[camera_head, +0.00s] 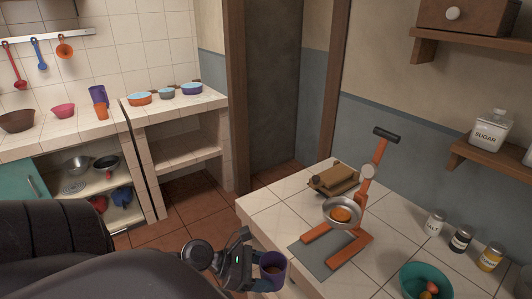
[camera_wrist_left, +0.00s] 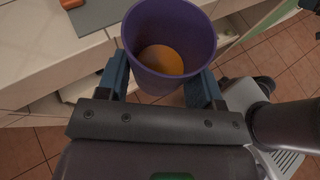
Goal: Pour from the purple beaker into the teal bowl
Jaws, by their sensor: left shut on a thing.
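My left gripper (camera_head: 258,272) is shut on the purple beaker (camera_head: 273,268), near the front left edge of the tiled counter. In the left wrist view the beaker (camera_wrist_left: 170,40) sits between the two fingers (camera_wrist_left: 164,85), with its open top facing the camera and orange contents at its bottom. In the head view it looks roughly upright. The teal bowl (camera_head: 427,275) stands on the counter at the lower right, apart from the beaker, with some reddish and orange round things inside.
An orange stand with a metal pan (camera_head: 341,213) stands on the counter between beaker and bowl. Jars (camera_head: 461,239) line the right side. Another purple cup (camera_head: 98,96) stands on the back counter.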

